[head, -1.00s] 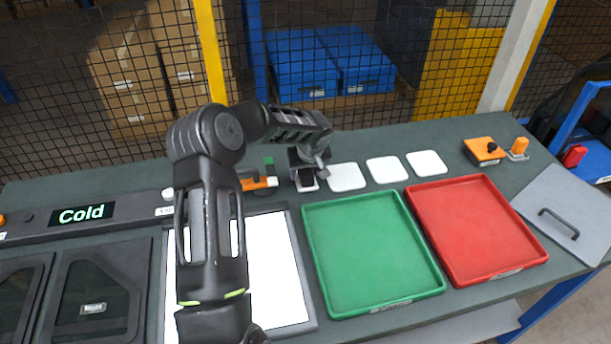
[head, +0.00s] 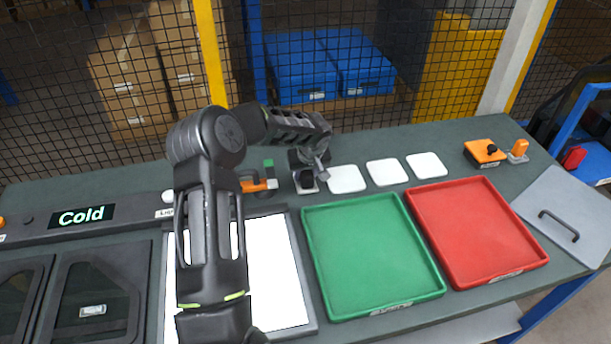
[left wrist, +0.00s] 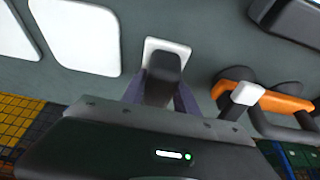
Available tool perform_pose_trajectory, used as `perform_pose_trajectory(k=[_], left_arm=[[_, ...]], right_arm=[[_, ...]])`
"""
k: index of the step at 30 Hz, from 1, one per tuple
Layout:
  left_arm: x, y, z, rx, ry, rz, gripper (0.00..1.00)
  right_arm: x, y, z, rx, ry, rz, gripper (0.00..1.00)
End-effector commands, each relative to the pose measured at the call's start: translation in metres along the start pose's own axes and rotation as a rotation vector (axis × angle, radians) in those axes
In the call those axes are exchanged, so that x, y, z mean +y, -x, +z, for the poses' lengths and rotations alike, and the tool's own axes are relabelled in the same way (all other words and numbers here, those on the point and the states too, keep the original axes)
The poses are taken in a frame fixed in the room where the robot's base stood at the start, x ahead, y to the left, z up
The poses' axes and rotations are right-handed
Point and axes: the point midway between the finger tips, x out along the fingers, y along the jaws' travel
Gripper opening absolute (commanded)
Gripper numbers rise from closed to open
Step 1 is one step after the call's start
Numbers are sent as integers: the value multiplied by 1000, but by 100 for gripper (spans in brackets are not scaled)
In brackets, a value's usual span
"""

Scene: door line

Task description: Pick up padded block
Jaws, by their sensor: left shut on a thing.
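The padded block (left wrist: 164,66) is dark grey and shows between my left gripper's fingers in the left wrist view. It overlaps a white square pad (left wrist: 167,47); whether it touches the pad or hangs just above it I cannot tell. My left gripper (left wrist: 160,92) is shut on the block, with a finger on each side. In the head view the left gripper (head: 306,172) is at the far side of the table, left of a row of white pads, and the block is mostly hidden by it. My right gripper is not in view.
White pads (head: 346,179) lie right of the gripper. An orange-handled tool (head: 258,184) lies close on its left. A green tray (head: 372,255) and a red tray (head: 476,230) stand in front. A wire fence (head: 300,125) rises behind the table.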

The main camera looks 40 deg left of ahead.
Motion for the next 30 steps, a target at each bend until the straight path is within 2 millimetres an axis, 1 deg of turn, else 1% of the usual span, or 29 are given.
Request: perform_pose_trajectory(k=[5,11,15,18,22,30], left_arm=[[1,16,-7,3,0,1,0],[1,52,-22,4,1,1,0],[0,75,-32,4,1,2,0],[0,85,-36,3,0,1,0],[0,92,-38,1,1,0,0],[0,92,-38,1,0,0,0]], right_arm=[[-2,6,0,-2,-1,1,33],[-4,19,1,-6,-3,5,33],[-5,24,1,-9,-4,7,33],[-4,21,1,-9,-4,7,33],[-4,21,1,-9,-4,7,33],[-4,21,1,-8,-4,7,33]])
